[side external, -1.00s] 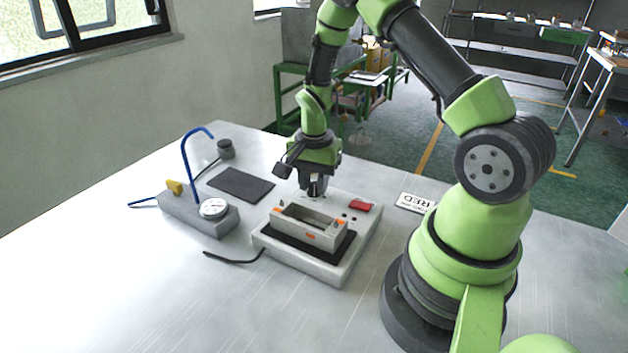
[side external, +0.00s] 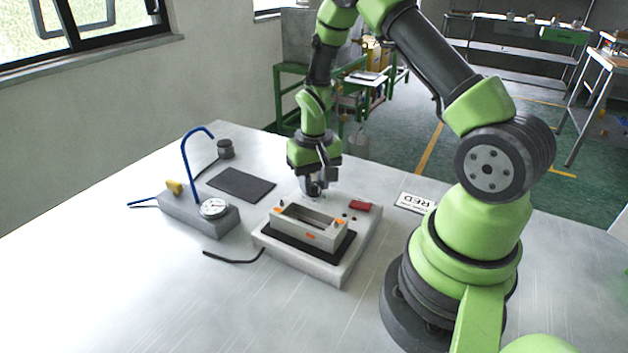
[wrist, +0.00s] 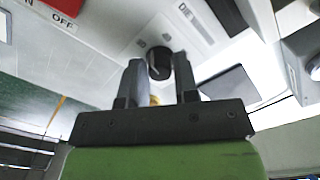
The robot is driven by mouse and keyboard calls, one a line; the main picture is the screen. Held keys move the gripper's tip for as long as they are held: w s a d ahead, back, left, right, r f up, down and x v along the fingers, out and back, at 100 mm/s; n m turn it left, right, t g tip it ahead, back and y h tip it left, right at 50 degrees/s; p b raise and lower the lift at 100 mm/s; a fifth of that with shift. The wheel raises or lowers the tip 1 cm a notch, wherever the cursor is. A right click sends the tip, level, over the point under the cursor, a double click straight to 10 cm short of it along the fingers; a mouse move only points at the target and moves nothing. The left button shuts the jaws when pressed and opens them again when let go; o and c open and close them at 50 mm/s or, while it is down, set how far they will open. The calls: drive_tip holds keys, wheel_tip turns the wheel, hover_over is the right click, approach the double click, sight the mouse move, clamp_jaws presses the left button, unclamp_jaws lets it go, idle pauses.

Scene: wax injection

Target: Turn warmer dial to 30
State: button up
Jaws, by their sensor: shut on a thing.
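The warmer (side external: 335,272) is a pale box with a metal tray on a black pad on its top. Its dial (wrist: 159,58) is a dark round knob with a light mark, seen in the wrist view between my two fingers. My gripper (side external: 316,194) points down at the back edge of the warmer's top. In the wrist view my gripper (wrist: 160,68) is shut on the dial, one finger on each side. In the side view the dial is hidden by my gripper. The number the dial points at cannot be read.
A red switch (side external: 360,206) is on the warmer near my gripper. A grey block with a gauge (side external: 213,208) and blue tube stands to the left. A dark mat (side external: 241,185) lies behind it. The front table is clear.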

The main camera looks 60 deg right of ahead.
sight(314, 184)
drive_tip(key=shift+n, duration=1.2)
drive_tip(key=o, duration=0.9)
drive_tip(key=shift+r, duration=0.1)
wheel_tip(314, 184, up, 10)
drive_tip(key=s+a+r+t, duration=0.3)
drive_tip(key=a+r, duration=0.4)
drive_tip(key=r, duration=0.4)
drive_tip(key=s+a+r+t+y, duration=0.1)
drive_tip(key=s+a+r+t, duration=0.1)
drive_tip(key=s, duration=0.3)
drive_tip(key=s+a+r+t+y, duration=0.1)
drive_tip(key=s+a+r+t, duration=0.1)
drive_tip(key=s+a, duration=0.3)
drive_tip(key=shift+s+r+n, duration=0.3)
drive_tip(key=shift+s+r, duration=0.2)
drive_tip(key=shift+r, duration=0.15)
